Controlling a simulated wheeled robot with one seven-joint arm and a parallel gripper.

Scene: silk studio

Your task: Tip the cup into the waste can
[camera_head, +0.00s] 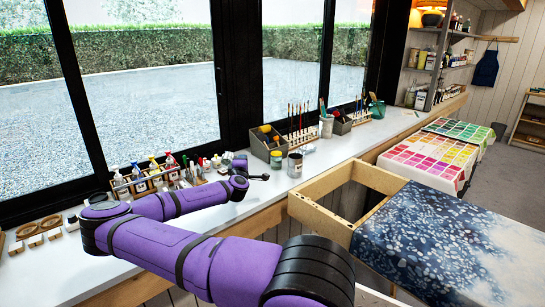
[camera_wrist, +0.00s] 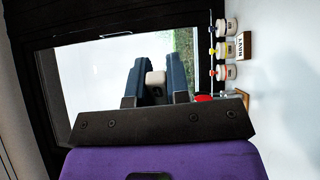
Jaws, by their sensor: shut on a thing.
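My gripper (camera_head: 258,177) is above the white counter at the window, at the end of my outstretched purple arm. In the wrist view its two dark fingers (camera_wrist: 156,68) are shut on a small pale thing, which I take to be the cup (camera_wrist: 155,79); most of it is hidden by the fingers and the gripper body. In the head view the held cup cannot be made out. A small open-topped can (camera_head: 295,164) stands on the counter just right of my gripper. I cannot tell whether it is the waste can.
Several dye bottles (camera_head: 150,177) in a rack stand on the counter, left of and behind the gripper; they show in the wrist view (camera_wrist: 226,50) too. A grey caddy (camera_head: 266,143) and a brush holder (camera_head: 300,136) stand behind the can. An open wooden frame (camera_head: 318,216) lies right.

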